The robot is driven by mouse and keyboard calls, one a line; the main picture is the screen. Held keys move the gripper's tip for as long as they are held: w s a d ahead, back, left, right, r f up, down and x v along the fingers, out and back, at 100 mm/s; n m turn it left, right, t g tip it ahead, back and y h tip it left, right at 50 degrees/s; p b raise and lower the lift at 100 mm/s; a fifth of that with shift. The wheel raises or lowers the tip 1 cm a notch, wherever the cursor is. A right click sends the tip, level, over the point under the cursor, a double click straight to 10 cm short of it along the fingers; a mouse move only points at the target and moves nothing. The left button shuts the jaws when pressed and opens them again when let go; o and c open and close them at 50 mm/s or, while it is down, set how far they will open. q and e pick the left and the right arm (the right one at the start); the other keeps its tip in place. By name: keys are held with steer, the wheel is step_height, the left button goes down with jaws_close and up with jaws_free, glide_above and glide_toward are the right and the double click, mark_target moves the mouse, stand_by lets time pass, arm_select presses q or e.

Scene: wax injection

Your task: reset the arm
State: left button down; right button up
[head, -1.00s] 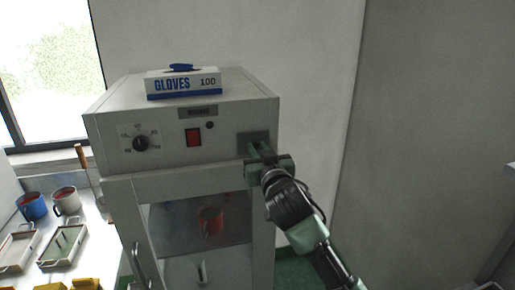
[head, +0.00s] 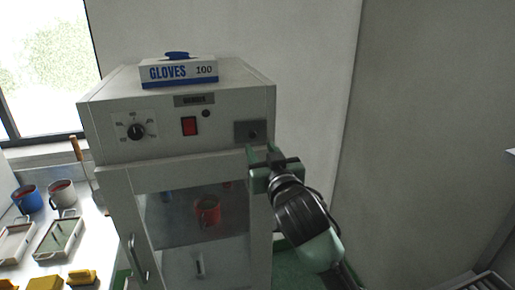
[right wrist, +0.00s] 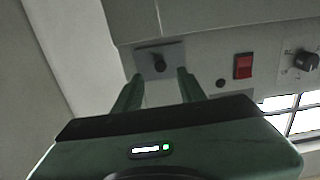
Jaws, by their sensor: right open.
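My right gripper (head: 262,150) is in front of the white machine (head: 180,170), just below the small dark plate (head: 250,131) with a round knob at the upper right of its front. In the right wrist view the two green fingers (right wrist: 158,82) are apart, with the dark knob (right wrist: 160,62) showing beyond and between their tips. Nothing is held between them. My left gripper is in neither view.
A glove box (head: 179,72) lies on the machine. The front also has a red switch (head: 190,126) and a dial (head: 136,132). Mugs and trays (head: 58,238) stand on the left counter. Space to the right is open.

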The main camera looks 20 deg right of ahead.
steer(key=shift+s, duration=0.65)
